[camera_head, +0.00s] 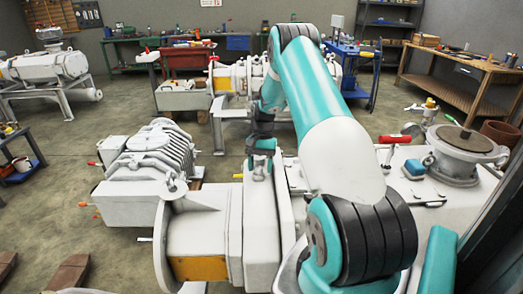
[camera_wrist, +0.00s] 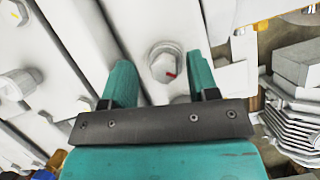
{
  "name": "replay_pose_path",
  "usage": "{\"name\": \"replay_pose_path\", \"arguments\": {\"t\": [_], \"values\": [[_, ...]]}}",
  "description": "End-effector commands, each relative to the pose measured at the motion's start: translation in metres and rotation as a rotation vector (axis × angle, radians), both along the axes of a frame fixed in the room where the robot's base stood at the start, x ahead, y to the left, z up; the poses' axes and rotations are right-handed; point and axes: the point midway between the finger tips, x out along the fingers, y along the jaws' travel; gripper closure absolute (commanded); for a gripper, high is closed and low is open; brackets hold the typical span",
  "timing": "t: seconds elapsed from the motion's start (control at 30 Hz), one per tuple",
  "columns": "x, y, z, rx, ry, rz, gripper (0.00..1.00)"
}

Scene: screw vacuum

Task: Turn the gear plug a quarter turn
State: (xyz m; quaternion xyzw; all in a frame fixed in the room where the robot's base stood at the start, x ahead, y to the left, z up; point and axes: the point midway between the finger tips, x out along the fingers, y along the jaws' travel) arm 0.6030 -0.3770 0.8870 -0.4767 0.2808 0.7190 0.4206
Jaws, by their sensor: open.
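The gear plug (camera_wrist: 164,62) is a pale grey hexagonal plug with a short red mark on its face, set in the light casing of the screw vacuum machine (camera_head: 205,235). In the wrist view it shows beyond and between the two teal fingers of my gripper (camera_wrist: 160,68). My gripper is open and empty, with one finger to each side of the plug in the picture. I cannot tell how far the fingertips are from it. In the head view my gripper (camera_head: 261,158) points down over the top of the casing, and the plug is not clearly visible there.
Another plug-like fitting (camera_wrist: 20,82) sticks out of the casing at the left of the wrist view. A ribbed grey motor block (camera_head: 150,160) stands left of my gripper in the head view. A round flanged port (camera_head: 463,150) is at the right. Workbenches stand farther back.

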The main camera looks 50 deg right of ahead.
Motion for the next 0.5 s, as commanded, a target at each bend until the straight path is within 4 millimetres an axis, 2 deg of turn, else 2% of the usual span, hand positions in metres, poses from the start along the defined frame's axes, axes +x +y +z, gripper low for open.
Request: {"name": "replay_pose_path", "arguments": {"t": [0.17, 0.5], "values": [[0.007, -0.012, 0.028, -0.005, -0.006, -0.001, 0.46], [0.022, -0.043, 0.115, -0.002, -0.002, -0.001, 0.46]]}}
